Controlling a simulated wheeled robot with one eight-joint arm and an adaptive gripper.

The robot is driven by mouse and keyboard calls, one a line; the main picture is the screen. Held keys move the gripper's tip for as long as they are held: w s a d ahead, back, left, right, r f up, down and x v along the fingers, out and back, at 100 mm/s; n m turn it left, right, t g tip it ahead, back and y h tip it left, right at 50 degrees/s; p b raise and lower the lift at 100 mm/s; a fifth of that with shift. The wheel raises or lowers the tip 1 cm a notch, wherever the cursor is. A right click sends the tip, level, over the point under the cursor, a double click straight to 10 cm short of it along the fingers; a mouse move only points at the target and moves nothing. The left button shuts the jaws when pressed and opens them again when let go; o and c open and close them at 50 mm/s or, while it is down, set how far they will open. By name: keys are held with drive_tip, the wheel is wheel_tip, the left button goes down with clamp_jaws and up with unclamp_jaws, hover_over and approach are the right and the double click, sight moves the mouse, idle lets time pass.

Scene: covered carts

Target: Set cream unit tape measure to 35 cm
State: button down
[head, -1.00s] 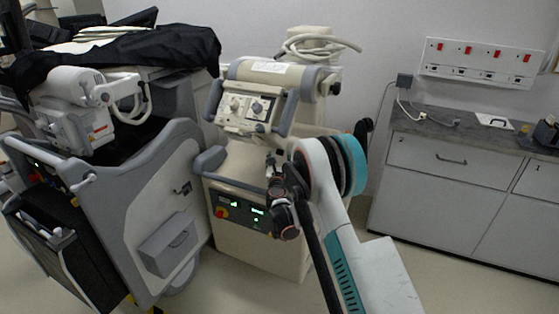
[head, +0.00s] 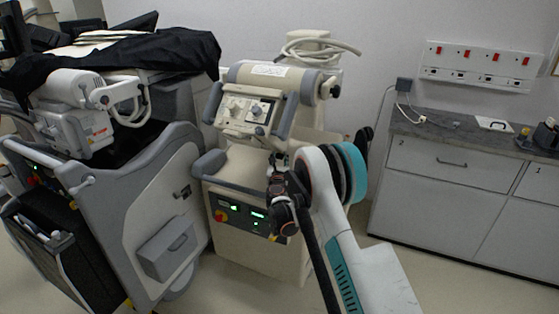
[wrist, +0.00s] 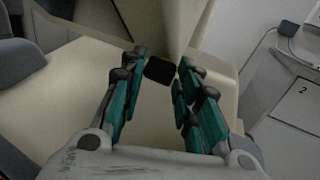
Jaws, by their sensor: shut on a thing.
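The cream unit (head: 265,222) stands in the middle of the head view, with a sloped control panel (head: 246,110) and grey handles. My gripper (head: 277,160) is in front of it, just below the panel, partly hidden by my own arm. In the wrist view my gripper (wrist: 164,75) has its teal fingers on either side of a small black piece with a yellow edge, which looks like the tape measure (wrist: 159,70). It is shut on this piece, close to the unit's cream column. No tape scale can be read.
A grey and white cart (head: 150,200) under a black cover (head: 120,48) stands close on the left. A grey-topped cabinet (head: 450,190) is against the wall on the right. Bare floor lies between the cream unit and the cabinet.

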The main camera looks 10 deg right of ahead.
drive_tip(key=s+a+f, duration=0.4)
drive_tip(key=s+f, duration=0.1)
drive_tip(key=f, duration=0.2)
drive_tip(key=shift+s, duration=0.2)
drive_tip(key=shift+a, duration=0.1)
drive_tip(key=c, duration=1.2)
unclamp_jaws()
drive_tip(key=v, duration=0.7)
drive_tip(key=shift+s, duration=0.25)
